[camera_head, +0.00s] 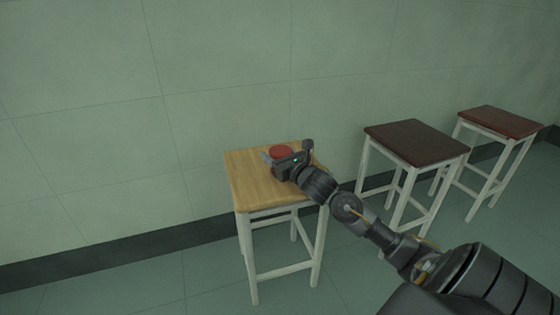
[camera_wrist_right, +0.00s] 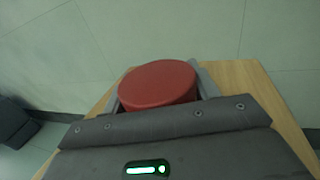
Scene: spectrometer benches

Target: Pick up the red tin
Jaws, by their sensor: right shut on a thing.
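The red tin (camera_head: 281,151) is a low round tin on the light wooden stool (camera_head: 246,186), near the middle of its top. In the right wrist view the tin (camera_wrist_right: 157,84) sits between the two grey fingers, above or on the wood; I cannot tell whether it touches the stool top. My right gripper (camera_head: 272,156) reaches in from the right and is shut on the tin. The gripper body hides the tin's near lower side. My left gripper is not in view.
Two stools with dark reddish-brown tops, a nearer one (camera_head: 416,140) and a farther one (camera_head: 501,122), stand to the right. A green tiled wall (camera_head: 210,80) rises behind the stools. The floor (camera_head: 180,285) left of the light stool is clear.

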